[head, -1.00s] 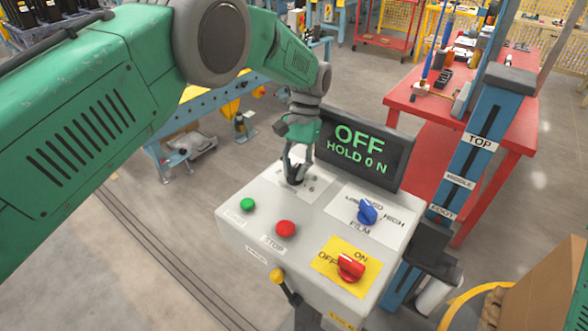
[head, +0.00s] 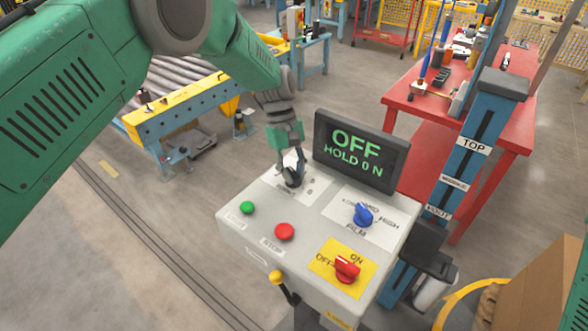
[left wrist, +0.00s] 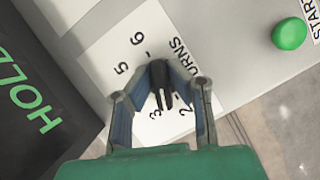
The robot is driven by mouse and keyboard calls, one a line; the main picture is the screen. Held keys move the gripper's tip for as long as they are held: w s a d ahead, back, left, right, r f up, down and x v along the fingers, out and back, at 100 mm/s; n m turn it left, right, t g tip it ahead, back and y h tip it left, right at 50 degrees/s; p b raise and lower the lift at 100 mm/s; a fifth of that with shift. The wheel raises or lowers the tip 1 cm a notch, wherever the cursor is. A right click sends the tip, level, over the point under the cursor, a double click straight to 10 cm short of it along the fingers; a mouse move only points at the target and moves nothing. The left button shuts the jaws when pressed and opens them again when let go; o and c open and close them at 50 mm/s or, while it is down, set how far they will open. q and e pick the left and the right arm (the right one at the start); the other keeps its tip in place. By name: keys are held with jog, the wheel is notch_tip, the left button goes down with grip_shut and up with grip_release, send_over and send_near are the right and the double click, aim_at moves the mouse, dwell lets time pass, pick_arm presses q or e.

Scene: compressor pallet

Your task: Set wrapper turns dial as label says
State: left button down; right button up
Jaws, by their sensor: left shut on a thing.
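The black turns dial (head: 293,180) sits on a white plate at the back left of the grey control box's sloped top. My left gripper (head: 289,166) comes down on it from above, shut with a finger on either side. The left wrist view shows the dial (left wrist: 160,82) between the fingers of the left gripper (left wrist: 159,92). The dial plate (left wrist: 105,55) there shows 2, 3, 5, 6 and part of the word TURNS; other marks are hidden by the gripper. Which number the dial points to, I cannot tell. My right gripper is out of view.
The screen (head: 360,150) behind the dial reads OFF, HOLD 0 N. A green button (head: 247,207), red button (head: 285,231), blue film knob (head: 362,214) and red on/off switch (head: 346,267) share the panel. A blue mast (head: 474,150) stands to the right.

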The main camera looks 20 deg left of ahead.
pick_arm(q)
jog(key=shift+w+r+n+t+h+p, duration=0.2)
jog(key=shift+n+t+p, duration=0.25)
jog(key=shift+n, duration=0.65)
jog(key=shift+w+r+n+t+h+p, duration=0.15)
jog(key=shift+n+t+p, duration=0.25)
jog(key=shift+n, duration=0.7)
jog(key=shift+f, duration=0.15)
jog(key=c, duration=1.6)
grip_release()
jog(key=shift+o, duration=0.3)
jog(key=shift+f, duration=0.15)
jog(key=shift+s, duration=0.1)
jog(key=shift+a, duration=0.1)
